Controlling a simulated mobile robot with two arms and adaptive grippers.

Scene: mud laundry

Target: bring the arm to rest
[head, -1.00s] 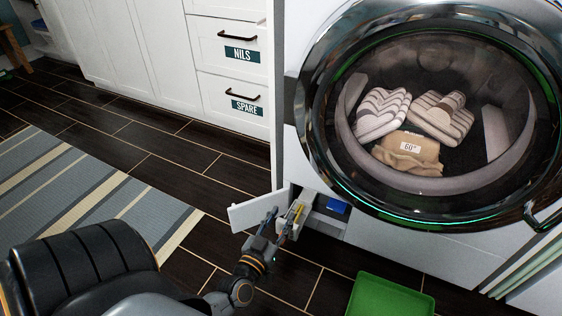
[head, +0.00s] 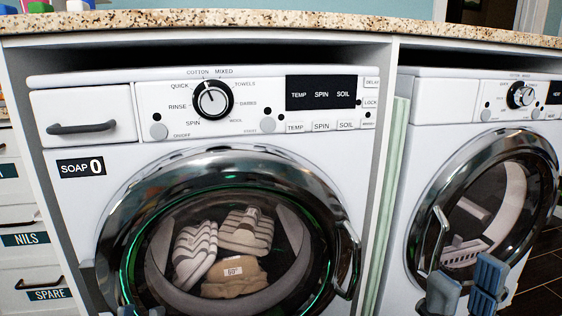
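My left gripper (head: 142,311) shows only as two small fingertips at the bottom edge, in front of the left washer. The tips look apart, with nothing seen between them; the rest of that arm is out of view. My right gripper (head: 465,287) is at the lower right, in front of the right machine. Its two blue-grey fingers stand apart and hold nothing.
The left washer (head: 215,140) has its round door shut on striped cloths (head: 244,232) and a tan bundle (head: 234,278) marked 60°. The right machine (head: 470,118) has a shut door with a handle. A speckled countertop (head: 250,20) runs above. Drawers (head: 25,260) stand at left.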

